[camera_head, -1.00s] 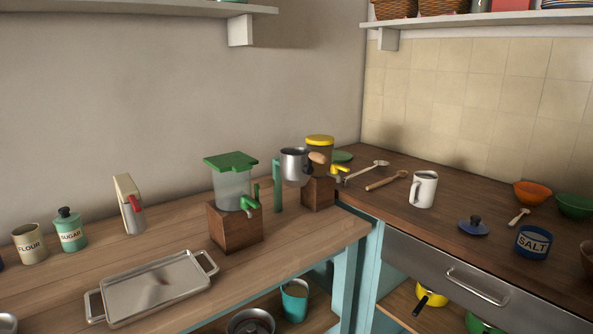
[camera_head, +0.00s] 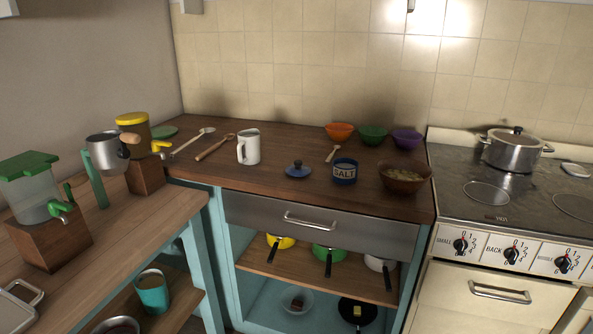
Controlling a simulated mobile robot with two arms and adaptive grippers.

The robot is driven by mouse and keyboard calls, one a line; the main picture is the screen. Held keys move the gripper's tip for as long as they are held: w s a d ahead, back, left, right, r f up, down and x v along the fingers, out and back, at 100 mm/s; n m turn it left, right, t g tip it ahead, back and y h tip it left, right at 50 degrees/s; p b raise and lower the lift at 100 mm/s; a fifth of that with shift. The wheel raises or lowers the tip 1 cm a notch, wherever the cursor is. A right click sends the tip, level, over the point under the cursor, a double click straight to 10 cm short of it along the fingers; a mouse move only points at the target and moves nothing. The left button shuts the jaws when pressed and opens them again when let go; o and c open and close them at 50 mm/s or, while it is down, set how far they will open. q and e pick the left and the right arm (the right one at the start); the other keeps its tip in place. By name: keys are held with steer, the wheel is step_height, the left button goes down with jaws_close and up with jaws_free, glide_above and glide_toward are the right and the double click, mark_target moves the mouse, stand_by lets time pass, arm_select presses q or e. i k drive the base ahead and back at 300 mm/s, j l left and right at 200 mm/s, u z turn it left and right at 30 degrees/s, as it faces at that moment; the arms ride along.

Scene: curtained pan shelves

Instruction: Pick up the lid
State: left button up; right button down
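A small dark blue lid (camera_head: 298,171) with a round knob lies on the brown wooden counter (camera_head: 275,146). It is just left of an open blue jar labelled SALT (camera_head: 344,172), apart from it. Another lid sits on the steel pot (camera_head: 515,150) on the stove at the right. Neither of my grippers shows in the head view.
Drink dispensers (camera_head: 144,155) stand on the left table.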

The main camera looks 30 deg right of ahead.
mark_target(298, 169)
steer(key=z, duration=1.35)
